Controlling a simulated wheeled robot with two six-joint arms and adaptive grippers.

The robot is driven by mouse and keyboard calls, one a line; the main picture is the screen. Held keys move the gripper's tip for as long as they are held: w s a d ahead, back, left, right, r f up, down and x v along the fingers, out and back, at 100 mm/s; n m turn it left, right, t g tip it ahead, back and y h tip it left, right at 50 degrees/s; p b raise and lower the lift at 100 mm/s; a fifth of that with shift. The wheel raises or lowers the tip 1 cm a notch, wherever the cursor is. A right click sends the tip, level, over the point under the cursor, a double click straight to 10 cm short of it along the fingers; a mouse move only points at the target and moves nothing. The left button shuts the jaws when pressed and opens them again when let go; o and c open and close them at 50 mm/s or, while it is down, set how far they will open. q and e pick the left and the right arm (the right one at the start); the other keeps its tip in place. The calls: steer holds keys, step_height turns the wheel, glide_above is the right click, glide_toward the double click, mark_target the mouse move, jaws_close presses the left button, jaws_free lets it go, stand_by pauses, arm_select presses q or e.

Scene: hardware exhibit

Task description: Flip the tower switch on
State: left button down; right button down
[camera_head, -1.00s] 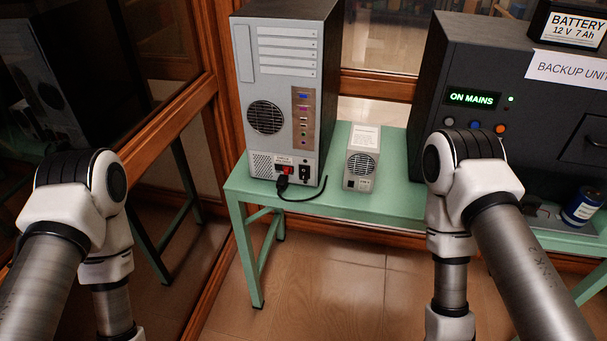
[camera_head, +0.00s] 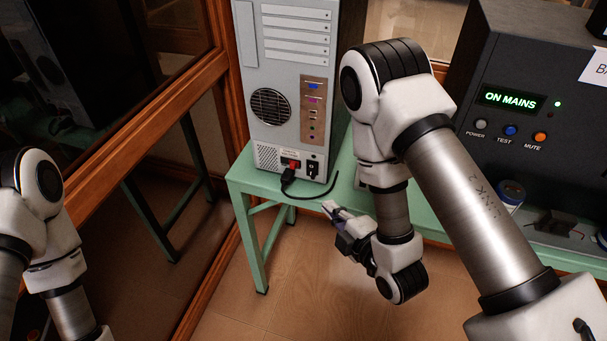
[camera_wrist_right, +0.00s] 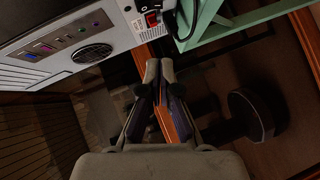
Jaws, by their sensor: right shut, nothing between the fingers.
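The grey computer tower (camera_head: 290,60) stands on the green table with its back panel facing me. Low on that panel are a small black switch (camera_head: 313,168), a red part (camera_head: 292,163) and a plugged-in black cord (camera_head: 288,180). I cannot tell the switch's position. My right gripper (camera_head: 329,208) is shut and empty, in front of the table edge, below and right of the switch and apart from it. In the right wrist view its fingers (camera_wrist_right: 160,75) are together, with the tower (camera_wrist_right: 75,40) at upper left. My left gripper is out of view; only its arm shows.
The green table (camera_head: 240,172) has a free front edge near the gripper. A dark backup unit (camera_head: 520,75) reading "ON MAINS" stands at right. A blue-topped can (camera_head: 511,192) sits near it. A wood-framed glass panel (camera_head: 150,110) borders the left.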

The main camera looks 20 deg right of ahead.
steer(key=b, duration=0.1)
glide_toward(307, 174)
steer(key=w+a, duration=0.3)
steer(key=a, duration=0.1)
steer(key=w+d, duration=0.1)
steer(key=w+d+f, duration=0.1)
steer(key=shift+w+d+f, duration=0.1)
steer(key=shift+w+d, duration=0.15)
steer(key=shift+w, duration=0.15)
steer(key=shift+w+d+f, duration=0.1)
